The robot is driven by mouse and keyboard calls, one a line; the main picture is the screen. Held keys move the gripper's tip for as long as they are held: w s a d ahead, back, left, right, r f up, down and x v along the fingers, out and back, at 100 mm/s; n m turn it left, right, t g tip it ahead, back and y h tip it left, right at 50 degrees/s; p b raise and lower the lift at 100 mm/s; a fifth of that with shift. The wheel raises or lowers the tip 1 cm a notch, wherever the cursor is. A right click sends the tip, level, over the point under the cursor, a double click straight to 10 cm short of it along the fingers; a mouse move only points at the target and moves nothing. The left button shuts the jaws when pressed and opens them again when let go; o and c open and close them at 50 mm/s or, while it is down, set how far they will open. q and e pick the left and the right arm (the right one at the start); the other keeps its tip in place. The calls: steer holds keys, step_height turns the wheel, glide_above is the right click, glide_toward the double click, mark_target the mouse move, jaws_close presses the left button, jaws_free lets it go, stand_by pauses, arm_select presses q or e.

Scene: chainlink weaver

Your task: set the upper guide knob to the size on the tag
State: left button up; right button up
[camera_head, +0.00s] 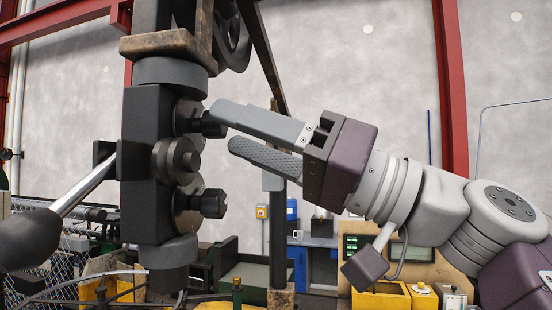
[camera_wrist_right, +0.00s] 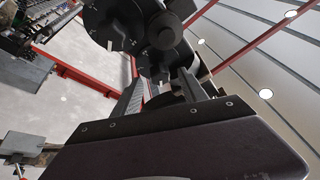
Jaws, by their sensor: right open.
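The upper guide knob (camera_head: 209,125) is a dark stub on a round grey disc, high on the right face of a dark upright block (camera_head: 146,165). My right gripper (camera_head: 225,128) is open. Its upper fingertip is just above the knob's outer end and its lower fingertip is below and to the right. I cannot tell whether either finger touches the knob. In the right wrist view the open fingers (camera_wrist_right: 160,76) point at dark round discs and knobs (camera_wrist_right: 165,30). A similar lower knob (camera_head: 210,203) sits further down the block. I cannot make out the size tag or any dial marking.
A middle disc (camera_head: 177,160) sits between the two knobs. A lever with a black ball grip (camera_head: 30,238) sticks out to the left. A dark wheel (camera_head: 232,38) is above. A control panel (camera_head: 385,248) and yellow boxes (camera_head: 382,298) stand at lower right.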

steer(key=b+v, duration=0.3)
steer(key=v, duration=0.3)
steer(key=shift+d+f, duration=0.15)
steer(key=shift+d, duration=0.2)
steer(key=shift+s, duration=0.2)
